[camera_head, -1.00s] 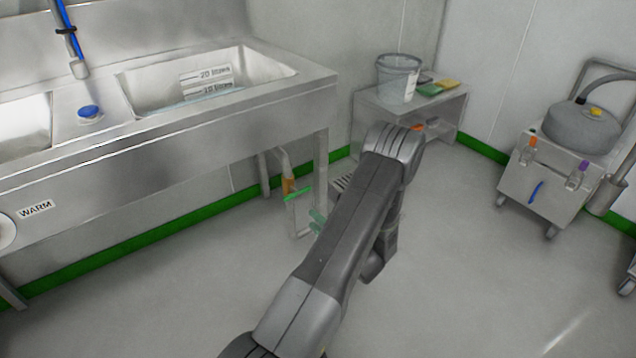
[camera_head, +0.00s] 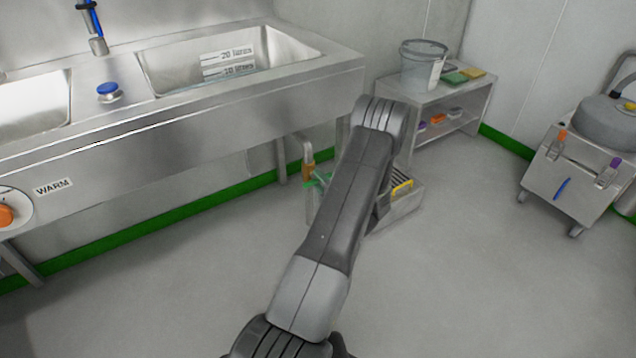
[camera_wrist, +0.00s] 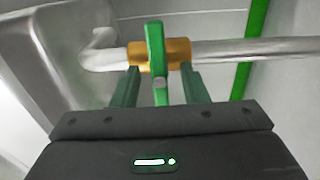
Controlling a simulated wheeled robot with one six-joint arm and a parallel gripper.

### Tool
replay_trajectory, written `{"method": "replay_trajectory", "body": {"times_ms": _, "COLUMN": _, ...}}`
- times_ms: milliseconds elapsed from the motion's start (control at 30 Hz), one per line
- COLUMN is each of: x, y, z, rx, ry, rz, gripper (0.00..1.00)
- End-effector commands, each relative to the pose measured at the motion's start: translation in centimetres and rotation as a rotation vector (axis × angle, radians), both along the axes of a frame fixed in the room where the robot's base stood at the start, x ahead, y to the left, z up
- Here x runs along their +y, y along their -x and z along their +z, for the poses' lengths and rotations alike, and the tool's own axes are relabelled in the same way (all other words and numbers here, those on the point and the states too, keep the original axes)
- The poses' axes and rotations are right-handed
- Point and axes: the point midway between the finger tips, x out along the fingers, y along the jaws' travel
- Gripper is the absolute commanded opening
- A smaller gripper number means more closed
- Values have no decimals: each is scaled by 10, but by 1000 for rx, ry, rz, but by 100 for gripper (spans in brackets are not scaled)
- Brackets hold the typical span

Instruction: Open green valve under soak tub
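The soak tub (camera_head: 345,66) is a steel basin with litre marks inside, at upper left in the head view. Under its right end is a pipe with a brass valve (camera_head: 308,169) and a green handle (camera_head: 316,181), partly hidden by my arm. In the wrist view the brass valve body (camera_wrist: 180,53) sits on a horizontal pipe, and its green handle (camera_wrist: 156,50) points towards me. My gripper (camera_wrist: 160,80) is open. Its two green fingers stand left and right of the handle, with gaps visible on both sides. The head view mostly hides the gripper behind my arm.
A low steel bench (camera_head: 440,92) with a clear bucket (camera_head: 422,68) stands behind the arm. A floor drain box with a yellow part (camera_head: 402,187) is right of the valve. A wheeled machine (camera_head: 572,180) stands far right. The front floor is clear.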

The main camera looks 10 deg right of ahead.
Motion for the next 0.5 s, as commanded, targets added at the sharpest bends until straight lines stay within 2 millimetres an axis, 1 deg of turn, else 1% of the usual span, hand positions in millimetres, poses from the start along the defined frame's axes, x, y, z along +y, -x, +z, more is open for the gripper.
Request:
{"method": "replay_trajectory", "body": {"times_ms": 133, "x": 4, "y": -9, "z": 0, "rx": -1, "ry": 0, "rz": 0, "gripper": 40}}
{"method": "replay_trajectory", "body": {"times_ms": 400, "x": 4, "y": -10, "z": 0, "rx": -1, "ry": -1, "rz": -1, "gripper": 40}}
{"method": "replay_trajectory", "body": {"times_ms": 433, "x": 4, "y": -10, "z": 0, "rx": 0, "ry": -1, "rz": -1, "gripper": 38}}
{"method": "replay_trajectory", "body": {"times_ms": 500, "x": 4, "y": -10, "z": 0, "rx": 0, "ry": -1, "rz": -1, "gripper": 24}}
